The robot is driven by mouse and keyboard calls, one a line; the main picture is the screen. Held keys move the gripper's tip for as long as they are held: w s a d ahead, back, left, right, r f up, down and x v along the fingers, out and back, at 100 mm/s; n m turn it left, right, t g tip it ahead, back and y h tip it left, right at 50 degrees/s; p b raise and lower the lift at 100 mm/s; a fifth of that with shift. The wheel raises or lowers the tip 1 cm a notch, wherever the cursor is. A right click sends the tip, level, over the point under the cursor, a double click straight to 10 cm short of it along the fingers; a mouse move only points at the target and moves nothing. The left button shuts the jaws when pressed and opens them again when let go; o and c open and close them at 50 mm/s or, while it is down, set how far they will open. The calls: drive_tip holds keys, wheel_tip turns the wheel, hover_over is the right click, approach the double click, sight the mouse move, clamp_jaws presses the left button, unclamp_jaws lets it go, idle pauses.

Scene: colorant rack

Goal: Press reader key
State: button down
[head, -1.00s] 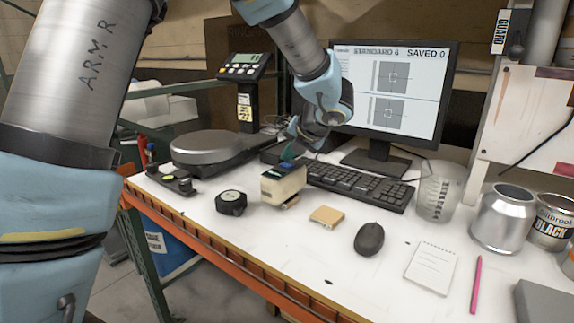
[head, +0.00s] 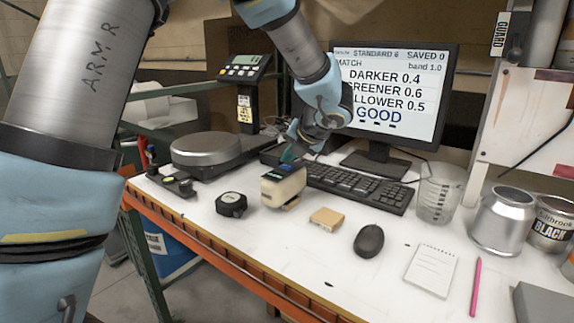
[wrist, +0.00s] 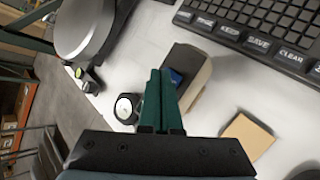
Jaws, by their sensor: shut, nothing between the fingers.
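The reader is a cream handheld block (head: 284,187) with a dark top, standing on the white bench left of centre. In the wrist view the reader (wrist: 201,82) shows a dark end and a small blue patch. My gripper (head: 290,153) points down at the reader's dark top, its green fingers closed together and empty. In the wrist view my gripper (wrist: 160,75) overlaps the reader's near-left side. The monitor (head: 392,88) reads "MATCH", "DARKER 0.4" and "GOOD".
A black keyboard (head: 358,187) lies behind and right of the reader. A black round-cornered puck (head: 231,204) sits left of it, a tan block (head: 326,217) right. A mouse (head: 369,240), clear beaker (head: 437,197) and metal can (head: 503,220) stand further right. The front bench is partly clear.

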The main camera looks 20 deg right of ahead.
sight(288, 168)
drive_tip(key=shift+r+p, duration=0.4)
drive_tip(key=shift+r, duration=0.1)
drive_tip(key=shift+r, duration=0.15)
wheel_tip(288, 168, up, 5)
drive_tip(key=p, duration=0.5)
idle(0.5)
